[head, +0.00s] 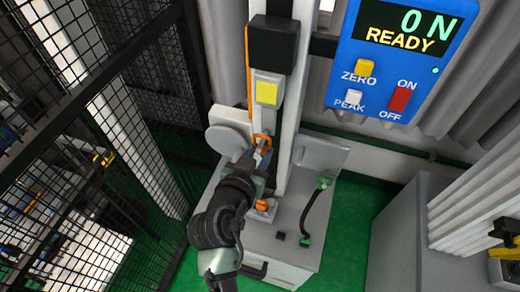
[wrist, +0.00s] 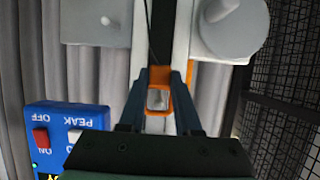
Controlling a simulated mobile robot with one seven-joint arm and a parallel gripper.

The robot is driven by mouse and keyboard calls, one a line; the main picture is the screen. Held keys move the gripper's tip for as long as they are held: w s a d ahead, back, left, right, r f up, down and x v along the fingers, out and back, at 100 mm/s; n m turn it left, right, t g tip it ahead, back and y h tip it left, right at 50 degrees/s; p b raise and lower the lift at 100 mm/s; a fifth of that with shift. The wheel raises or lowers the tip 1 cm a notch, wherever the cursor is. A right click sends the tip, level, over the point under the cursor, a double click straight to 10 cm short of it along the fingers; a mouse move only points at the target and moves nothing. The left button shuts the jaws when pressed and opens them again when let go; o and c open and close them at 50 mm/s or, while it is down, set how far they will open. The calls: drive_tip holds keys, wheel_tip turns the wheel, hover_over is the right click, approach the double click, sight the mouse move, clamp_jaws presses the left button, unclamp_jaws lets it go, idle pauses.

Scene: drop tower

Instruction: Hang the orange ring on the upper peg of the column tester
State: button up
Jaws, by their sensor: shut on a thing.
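My gripper (wrist: 159,98) is shut on the orange ring (wrist: 161,76), a squarish loop held between its two fingertips in the wrist view. In the head view the ring (head: 262,137) is at the front of the white column (head: 286,135) of the tester, below the yellow square, with my gripper (head: 262,150) at it. A pale grey patch shows through the ring's opening in the wrist view. I cannot tell whether this is a peg or the column behind. No upper peg can be made out clearly.
A black block (head: 271,44) and a yellow square (head: 266,93) are on the column above the ring. A white round disc (head: 226,141) stands left of it. A blue display panel (head: 396,60) reading "0 N READY" is at right. A mesh fence (head: 90,80) is at left.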

drive_tip(key=shift+s+a, duration=0.3)
drive_tip(key=shift+s, duration=0.55)
drive_tip(key=shift+s+a, duration=0.25)
drive_tip(key=shift+s, duration=0.6)
drive_tip(key=shift+s+a, duration=0.3)
drive_tip(key=shift+s, duration=0.55)
